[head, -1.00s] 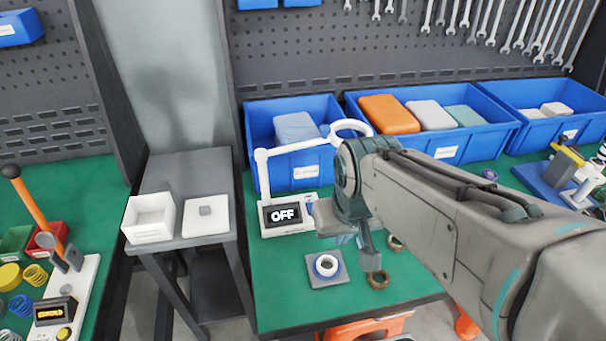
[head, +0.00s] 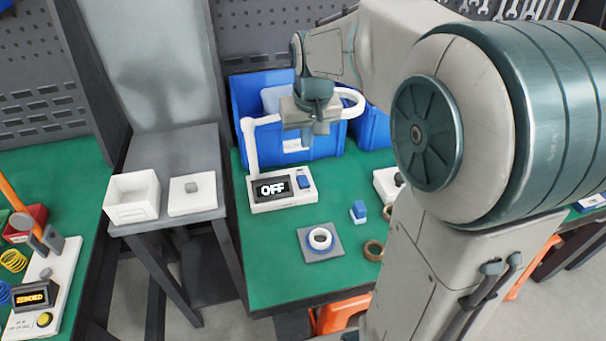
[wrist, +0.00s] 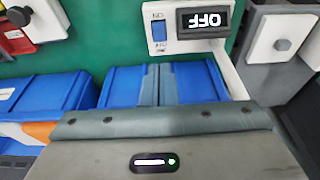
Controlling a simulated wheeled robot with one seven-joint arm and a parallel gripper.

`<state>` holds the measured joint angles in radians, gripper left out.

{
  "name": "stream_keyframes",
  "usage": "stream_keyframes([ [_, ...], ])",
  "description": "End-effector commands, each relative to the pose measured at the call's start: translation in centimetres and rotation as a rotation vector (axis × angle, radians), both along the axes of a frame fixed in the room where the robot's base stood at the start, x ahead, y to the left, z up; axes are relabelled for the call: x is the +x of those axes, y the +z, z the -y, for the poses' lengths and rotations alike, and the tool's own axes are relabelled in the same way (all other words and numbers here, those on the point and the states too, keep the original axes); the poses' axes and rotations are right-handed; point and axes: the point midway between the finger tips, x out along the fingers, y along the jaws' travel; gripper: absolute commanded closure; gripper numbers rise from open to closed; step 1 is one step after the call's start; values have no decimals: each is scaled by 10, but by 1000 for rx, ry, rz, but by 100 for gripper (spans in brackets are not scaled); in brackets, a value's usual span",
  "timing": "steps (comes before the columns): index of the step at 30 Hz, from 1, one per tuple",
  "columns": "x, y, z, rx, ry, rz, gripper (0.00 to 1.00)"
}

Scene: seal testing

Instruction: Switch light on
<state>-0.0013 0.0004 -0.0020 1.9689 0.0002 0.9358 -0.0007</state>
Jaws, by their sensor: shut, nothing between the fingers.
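The white lamp base (head: 284,203) stands on the green bench in the head view. Its black display (head: 272,188) reads OFF. A blue rocker switch (head: 303,182) sits right of the display. A white arm and ring head (head: 352,100) rise from the base. My gripper (head: 308,143) is shut and empty, pointing down above and behind the base, apart from the switch. In the wrist view the base is upside down at the top, with the switch (wrist: 163,30) left of the OFF display (wrist: 205,19). The closed fingers (wrist: 158,84) lie below them in that picture.
Blue bins (head: 245,120) stand behind the lamp. A grey pad with a white-and-blue ring (head: 320,240), a small blue-and-white block (head: 358,211) and a brown ring (head: 373,250) lie in front. A side table (head: 180,218) with a white box (head: 132,198) stands left.

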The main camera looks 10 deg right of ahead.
Motion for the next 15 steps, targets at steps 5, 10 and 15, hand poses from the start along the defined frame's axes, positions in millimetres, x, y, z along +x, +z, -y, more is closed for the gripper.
stream_keyframes([
  [5,0,-4,0,0,0,-2,100],
  [10,5,-25,0,0,0,-5,100],
  [15,13,-61,0,0,0,-7,100],
])
